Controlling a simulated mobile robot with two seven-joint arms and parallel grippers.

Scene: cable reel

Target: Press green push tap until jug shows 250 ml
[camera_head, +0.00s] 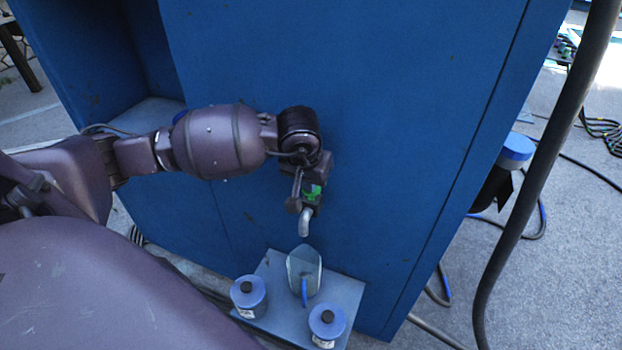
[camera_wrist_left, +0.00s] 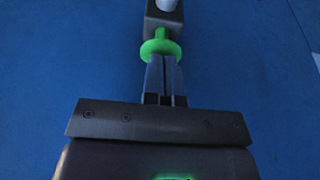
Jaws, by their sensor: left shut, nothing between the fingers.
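The green push tap (camera_head: 313,191) is on the front of the blue cabinet, its grey spout (camera_head: 305,223) bent downward. In the left wrist view its green round button (camera_wrist_left: 160,47) sits on a grey tap body (camera_wrist_left: 163,20). My left gripper (camera_head: 312,180) is shut and empty at the button; its fingertips (camera_wrist_left: 162,60) meet the button's near edge in the picture. I cannot tell whether the button is pressed in. The clear jug (camera_head: 302,262) with a blue handle (camera_head: 304,292) stands below the spout. Its water level and marks cannot be read. My right gripper is not in view.
The jug stands on a blue-grey shelf (camera_head: 348,290) between two blue containers with dark caps (camera_head: 248,297) (camera_head: 327,324). The blue cabinet (camera_head: 400,120) rises behind. A thick dark hose (camera_head: 540,180) runs down the right side, and cables lie on the ground.

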